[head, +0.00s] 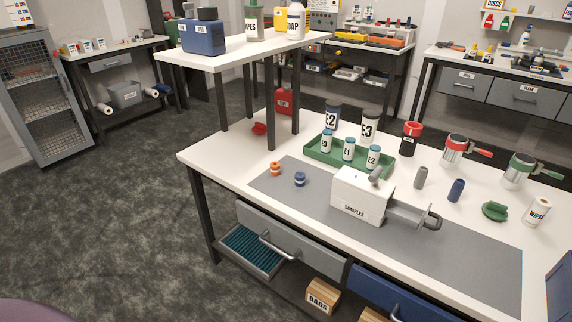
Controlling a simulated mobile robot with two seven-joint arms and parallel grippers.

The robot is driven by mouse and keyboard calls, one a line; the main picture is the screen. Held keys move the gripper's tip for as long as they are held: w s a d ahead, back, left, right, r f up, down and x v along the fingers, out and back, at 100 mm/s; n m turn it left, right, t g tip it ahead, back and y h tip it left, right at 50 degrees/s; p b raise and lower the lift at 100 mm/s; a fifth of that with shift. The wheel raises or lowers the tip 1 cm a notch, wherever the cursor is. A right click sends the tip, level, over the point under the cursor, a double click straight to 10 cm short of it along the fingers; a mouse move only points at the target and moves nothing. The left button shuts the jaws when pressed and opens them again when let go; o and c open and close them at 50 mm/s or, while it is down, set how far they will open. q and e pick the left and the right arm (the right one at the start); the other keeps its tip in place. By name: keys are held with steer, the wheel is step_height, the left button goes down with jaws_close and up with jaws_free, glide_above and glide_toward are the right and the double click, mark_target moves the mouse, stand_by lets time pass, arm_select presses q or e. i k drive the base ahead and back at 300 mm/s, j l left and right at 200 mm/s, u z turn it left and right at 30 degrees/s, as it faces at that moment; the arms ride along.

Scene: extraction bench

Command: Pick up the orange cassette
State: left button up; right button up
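The two are apart, and nothing covers the orange one. Neither of my grippers is in view.
A green tray (318,156) with several white vials stands behind the cassette. A white SAMPLES box (359,197) with a grey handle stands to the right. A raised shelf (236,50) stands over the far left end.

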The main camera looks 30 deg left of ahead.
mark_target(274, 166)
steer(key=i+j, duration=0.15)
steer(key=j, duration=0.4)
steer(key=i+j+z, duration=0.1)
steer(key=j, duration=0.4)
steer(key=i+j, duration=0.15)
steer(key=j, duration=0.4)
steer(key=i+j, duration=0.1)
steer(key=j, duration=0.45)
steer(key=i+j+z, duration=0.1)
steer(key=j, duration=0.4)
steer(key=i+j, duration=0.1)
steer(key=j, duration=0.45)
steer(key=i+j+z, duration=0.1)
steer(key=j, duration=0.45)
